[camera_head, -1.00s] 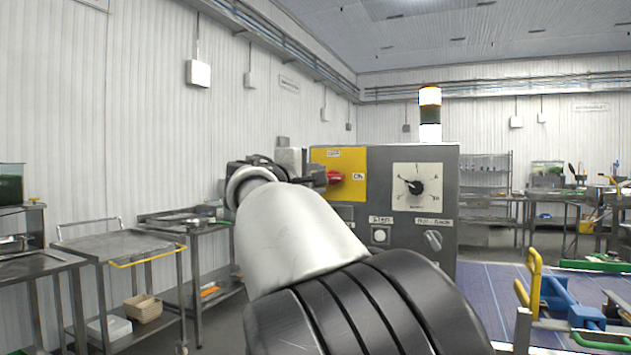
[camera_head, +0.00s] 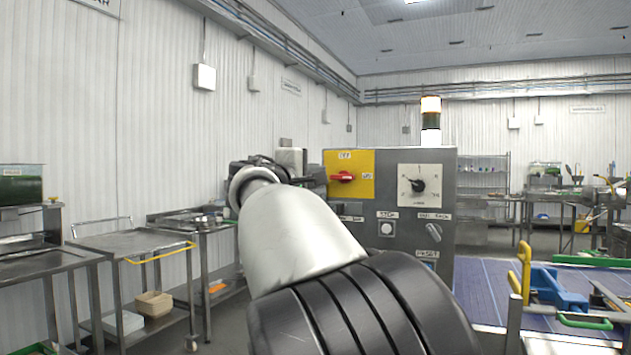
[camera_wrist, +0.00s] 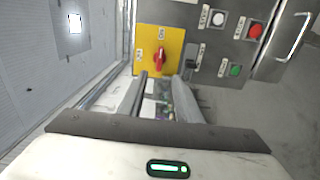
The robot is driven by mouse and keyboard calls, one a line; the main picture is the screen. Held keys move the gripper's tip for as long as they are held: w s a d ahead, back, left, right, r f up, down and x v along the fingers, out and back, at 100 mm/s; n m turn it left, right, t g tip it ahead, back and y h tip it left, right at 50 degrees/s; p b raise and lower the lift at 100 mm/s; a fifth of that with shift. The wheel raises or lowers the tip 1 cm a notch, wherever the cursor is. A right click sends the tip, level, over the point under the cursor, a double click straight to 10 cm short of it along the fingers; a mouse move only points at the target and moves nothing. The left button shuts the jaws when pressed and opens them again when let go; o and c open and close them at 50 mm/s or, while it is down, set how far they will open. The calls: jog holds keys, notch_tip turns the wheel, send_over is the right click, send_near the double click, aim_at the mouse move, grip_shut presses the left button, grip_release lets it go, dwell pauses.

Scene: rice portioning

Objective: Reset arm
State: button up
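My gripper (camera_wrist: 157,84) shows in the wrist view, with two pale fingers standing apart and nothing held between them. Beyond its tips is a yellow switch plate (camera_wrist: 171,42) with a red rotary switch (camera_wrist: 160,57) on a grey control cabinet. In the head view my arm reaches forward from the bottom centre, and its fingers are hidden behind my own links. The control cabinet (camera_head: 440,256) stands just beyond the arm, with the red switch (camera_head: 342,177) on its yellow plate. I cannot tell how far the fingers are from the cabinet.
Metal carts (camera_head: 130,243) stand along the left wall. Steel shelves (camera_head: 482,178) stand at the back. Some bare floor shows at lower left.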

jog(key=shift+d, duration=0.1)
dwell(0.3)
jog(key=s+d+f+m+g+y, duration=0.1)
jog(key=s+d+f+m+g, duration=0.3)
jog(key=s+d+f, duration=0.45)
jog(key=s+d+f+m+g+y, duration=0.1)
jog(key=s+d+f+m+g, duration=0.4)
jog(key=d, duration=0.7)
jog(key=s+a+f+m+g+y, duration=0.1)
jog(key=s+f+m, duration=0.1)
jog(key=s+f, duration=0.65)
jog(key=s+a+f+m+y, duration=0.15)
jog(key=s+f, duration=0.35)
jog(key=s, duration=0.6)
jog(key=s+a+f+m+g+y, duration=0.1)
jog(key=s+f+y, duration=0.1)
jog(key=s+f, duration=0.65)
notch_tip(320, 180, up, 28)
jog(key=s+p, duration=0.1)
jog(key=p, duration=2.5)
jog(key=shift+s+d+f, duration=0.15)
jog(key=shift+s+f, duration=0.05)
jog(key=shift+s, duration=0.1)
